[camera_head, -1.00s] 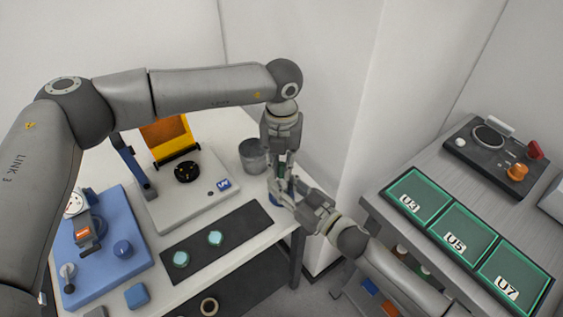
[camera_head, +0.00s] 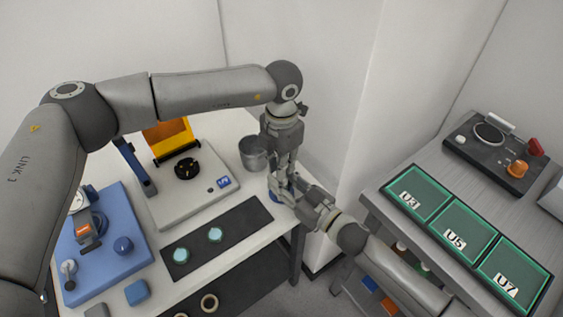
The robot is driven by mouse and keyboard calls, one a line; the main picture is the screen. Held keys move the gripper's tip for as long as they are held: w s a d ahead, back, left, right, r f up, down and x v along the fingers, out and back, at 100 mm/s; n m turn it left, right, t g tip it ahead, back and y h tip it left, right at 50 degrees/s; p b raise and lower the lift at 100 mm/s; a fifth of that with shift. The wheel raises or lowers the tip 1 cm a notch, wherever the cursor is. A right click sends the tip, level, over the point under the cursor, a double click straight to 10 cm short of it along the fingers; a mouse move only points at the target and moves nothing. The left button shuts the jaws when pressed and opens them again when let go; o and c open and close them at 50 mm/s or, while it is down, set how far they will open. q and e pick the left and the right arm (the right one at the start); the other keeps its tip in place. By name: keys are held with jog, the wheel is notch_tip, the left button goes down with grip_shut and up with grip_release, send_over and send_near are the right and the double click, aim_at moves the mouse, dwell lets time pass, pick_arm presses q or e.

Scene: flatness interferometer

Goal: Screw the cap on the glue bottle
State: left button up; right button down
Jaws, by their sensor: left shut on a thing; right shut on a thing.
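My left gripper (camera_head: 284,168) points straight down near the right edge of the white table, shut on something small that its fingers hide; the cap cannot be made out. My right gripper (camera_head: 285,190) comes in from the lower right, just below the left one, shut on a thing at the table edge. A little blue (camera_head: 274,196) shows beside its fingers, probably part of the glue bottle or its holder; the rest is hidden. The two grippers nearly touch.
A grey metal cup (camera_head: 252,155) stands just left of the grippers. A dark mat (camera_head: 243,225) with two pale green discs lies in front. The white instrument (camera_head: 158,212) and blue base (camera_head: 110,262) fill the left. Green trays (camera_head: 462,232) lie on the right bench.

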pick_arm(q)
jog(key=m, duration=2.8)
jog(key=o, duration=0.7)
notch_tip(320, 180, up, 12)
jog(key=shift+f, duration=0.1)
